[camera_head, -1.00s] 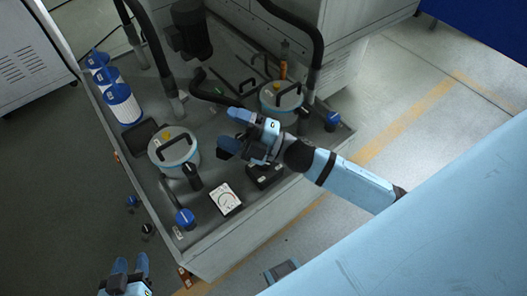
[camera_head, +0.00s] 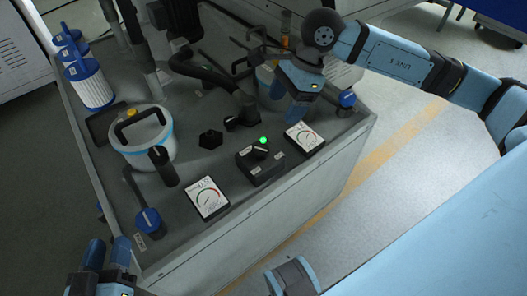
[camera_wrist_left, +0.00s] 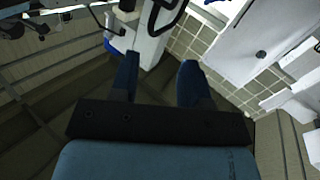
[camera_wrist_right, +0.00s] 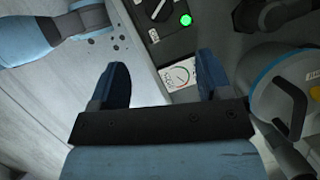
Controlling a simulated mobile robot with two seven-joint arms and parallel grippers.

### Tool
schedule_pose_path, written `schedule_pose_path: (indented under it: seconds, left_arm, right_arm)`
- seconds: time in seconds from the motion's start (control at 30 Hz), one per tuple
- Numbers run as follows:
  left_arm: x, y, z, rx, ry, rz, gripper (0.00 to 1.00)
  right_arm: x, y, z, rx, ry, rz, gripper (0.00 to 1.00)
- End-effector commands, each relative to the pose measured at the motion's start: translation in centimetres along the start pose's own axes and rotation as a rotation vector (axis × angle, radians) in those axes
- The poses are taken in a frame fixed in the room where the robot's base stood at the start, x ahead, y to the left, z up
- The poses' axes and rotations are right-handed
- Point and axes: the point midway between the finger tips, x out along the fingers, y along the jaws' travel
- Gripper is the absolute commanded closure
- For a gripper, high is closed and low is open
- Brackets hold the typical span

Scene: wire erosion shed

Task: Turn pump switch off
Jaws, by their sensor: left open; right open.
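The pump switch is a black box with a rotary knob (camera_head: 259,153) on the grey tank top, in the middle of the head view. A green lamp (camera_head: 263,140) beside the knob is lit. The right wrist view shows the knob (camera_wrist_right: 158,9) cut by the top edge, with its lit lamp (camera_wrist_right: 186,20). My right gripper (camera_head: 287,103) is open and empty, above and behind the switch box, apart from it. My left gripper (camera_head: 108,247) is open and empty at the lower left, outside the tank's front edge.
White dial gauges (camera_head: 207,198) and (camera_head: 304,138) flank the switch box. A lidded canister (camera_head: 143,150) with a black handle stands left, and blue-capped valves (camera_head: 149,221) stand near the edges. White filter cartridges (camera_head: 91,84) stand at the back left. Black hoses cross behind.

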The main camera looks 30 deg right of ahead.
Motion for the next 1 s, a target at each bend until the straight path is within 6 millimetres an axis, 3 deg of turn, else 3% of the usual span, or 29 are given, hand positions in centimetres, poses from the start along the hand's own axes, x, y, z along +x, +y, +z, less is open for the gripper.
schedule_pose_path:
  seconds: [0.6, 0.8, 1.0]
  left_arm:
    - [0.1, 2.2, -4.0, -0.037, 0.229, 0.091, 0.57]
    - [0.3, 2.1, -3.1, -0.040, 0.193, 0.090, 0.57]
    - [0.3, 2.1, -2.9, -0.040, 0.181, 0.089, 0.57]
  right_arm:
    - [11.6, 0.1, 0.1, 0.002, -0.005, 0.004, 0.28]
    - [13.2, 0.1, 0.2, 0.002, -0.005, 0.003, 0.28]
    - [13.3, 0.1, 0.2, 0.002, -0.005, 0.002, 0.28]
